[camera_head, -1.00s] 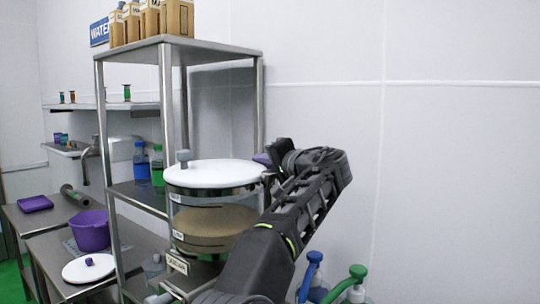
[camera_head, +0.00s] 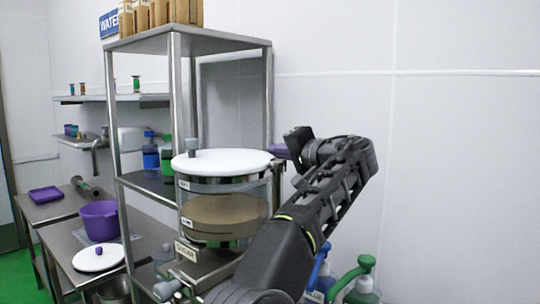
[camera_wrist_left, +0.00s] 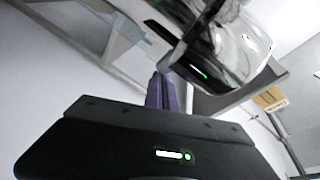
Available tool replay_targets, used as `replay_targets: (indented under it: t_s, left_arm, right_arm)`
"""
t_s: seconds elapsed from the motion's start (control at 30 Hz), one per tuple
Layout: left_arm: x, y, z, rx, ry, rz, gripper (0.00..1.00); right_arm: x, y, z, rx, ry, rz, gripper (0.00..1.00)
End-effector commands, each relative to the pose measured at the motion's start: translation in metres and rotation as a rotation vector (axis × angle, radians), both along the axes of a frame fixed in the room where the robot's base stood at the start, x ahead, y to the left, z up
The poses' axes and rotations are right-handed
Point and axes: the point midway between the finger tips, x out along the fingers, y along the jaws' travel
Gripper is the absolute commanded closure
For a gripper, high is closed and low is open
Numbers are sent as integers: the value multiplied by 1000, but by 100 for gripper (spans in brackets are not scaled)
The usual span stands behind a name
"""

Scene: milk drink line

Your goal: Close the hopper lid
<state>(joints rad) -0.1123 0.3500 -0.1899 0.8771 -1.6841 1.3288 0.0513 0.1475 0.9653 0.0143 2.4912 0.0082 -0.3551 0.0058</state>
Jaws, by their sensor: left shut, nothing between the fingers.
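The hopper (camera_head: 222,213) is a clear round drum with a metal rim and tan powder inside, beside the steel shelf. Its white lid (camera_head: 228,162) lies flat across the top, with a grey knob (camera_head: 192,146) at its left side. My left gripper (camera_head: 278,151) has purple fingers, shut and empty, at the right edge of the lid. I cannot tell whether they touch it. The purple fingers also show upright in the left wrist view (camera_wrist_left: 163,92), near the blurred clear hopper wall (camera_wrist_left: 235,50). My right gripper is not in view.
The steel shelf (camera_head: 165,40) stands behind and left of the hopper, with cartons on top. Blue and green pump bottles (camera_head: 360,285) stand below my left arm. A purple pot (camera_head: 98,220) and a white round lid (camera_head: 98,257) are on the left tables. The right wall is bare.

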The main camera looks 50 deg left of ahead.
Motion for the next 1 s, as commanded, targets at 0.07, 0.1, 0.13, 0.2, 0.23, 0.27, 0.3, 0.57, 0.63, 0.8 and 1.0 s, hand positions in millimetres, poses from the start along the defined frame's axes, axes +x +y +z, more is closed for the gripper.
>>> replay_targets:
  t_s: [0.07, 0.1, 0.13, 0.2, 0.23, 0.27, 0.3, 0.57, 0.63, 0.8, 1.0]
  left_arm:
    - [-1, -16, -2, 0, -2, -4, 100]
    - [-2, -22, 0, 1, -2, -3, 100]
    - [-3, -26, 1, 2, -2, -2, 100]
    - [-4, -33, 2, 2, -1, -1, 100]
    - [-4, -36, 2, 1, -1, 0, 100]
    - [-5, -38, 3, 0, -1, -1, 100]
    - [-5, -40, 3, 1, -1, 0, 100]
    - [-6, -41, 4, 1, 0, 1, 100]
    - [-6, -41, 4, 0, -1, 1, 100]
    - [-6, -41, 4, 0, -1, 1, 100]
    - [-6, -41, 4, 0, -1, 1, 100]
  right_arm:
    - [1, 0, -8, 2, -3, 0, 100]
    - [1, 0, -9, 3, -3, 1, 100]
    - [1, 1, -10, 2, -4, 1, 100]
    - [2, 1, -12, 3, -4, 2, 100]
    - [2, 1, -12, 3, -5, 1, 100]
    - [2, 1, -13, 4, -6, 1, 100]
    - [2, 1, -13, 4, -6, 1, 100]
    - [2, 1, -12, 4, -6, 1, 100]
    - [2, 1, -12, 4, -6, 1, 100]
    - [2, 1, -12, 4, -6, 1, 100]
    - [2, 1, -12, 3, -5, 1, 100]
